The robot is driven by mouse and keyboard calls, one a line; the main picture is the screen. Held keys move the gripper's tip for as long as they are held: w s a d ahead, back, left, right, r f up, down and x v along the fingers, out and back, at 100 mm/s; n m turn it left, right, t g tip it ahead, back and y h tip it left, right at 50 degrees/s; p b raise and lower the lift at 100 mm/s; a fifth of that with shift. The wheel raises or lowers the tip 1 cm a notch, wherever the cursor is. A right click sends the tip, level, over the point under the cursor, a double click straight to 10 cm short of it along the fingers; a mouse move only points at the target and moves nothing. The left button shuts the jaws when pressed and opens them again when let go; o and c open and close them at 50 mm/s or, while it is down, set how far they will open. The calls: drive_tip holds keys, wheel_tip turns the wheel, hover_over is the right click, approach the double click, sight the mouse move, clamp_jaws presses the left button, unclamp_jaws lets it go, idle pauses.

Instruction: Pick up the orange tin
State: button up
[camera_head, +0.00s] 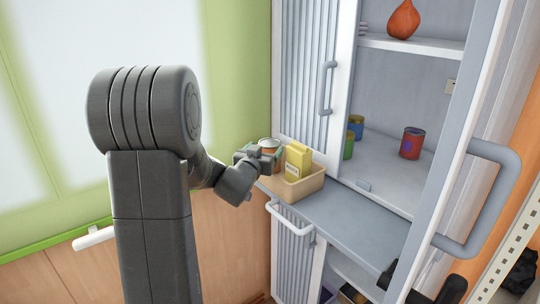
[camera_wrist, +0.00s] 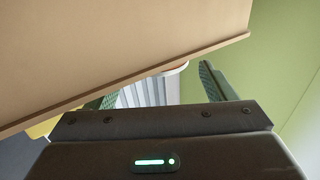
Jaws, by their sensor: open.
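The orange tin (camera_head: 270,150), with a pale metal top, shows in the head view at the back left of the tan crate. Its lower part is hidden behind my gripper (camera_head: 273,160). My gripper is open and right at the tin. I cannot tell whether the tin is between the fingers. In the wrist view my gripper (camera_wrist: 158,90) shows its greenish fingers spread apart, with a pale ribbed surface beyond them.
The tan crate (camera_head: 303,189) holds a yellow box (camera_head: 297,161) close to my gripper. A ribbed cabinet door (camera_head: 303,70) stands behind. A red tin (camera_head: 412,143), a green tin (camera_head: 347,146) and a blue tin (camera_head: 356,124) stand inside the cabinet. The grey counter (camera_head: 355,222) is clear.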

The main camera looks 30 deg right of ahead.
sight(270, 142)
drive_tip(key=shift+p+x, duration=0.95)
drive_tip(key=shift+x, duration=1.7)
drive_tip(key=c, duration=1)
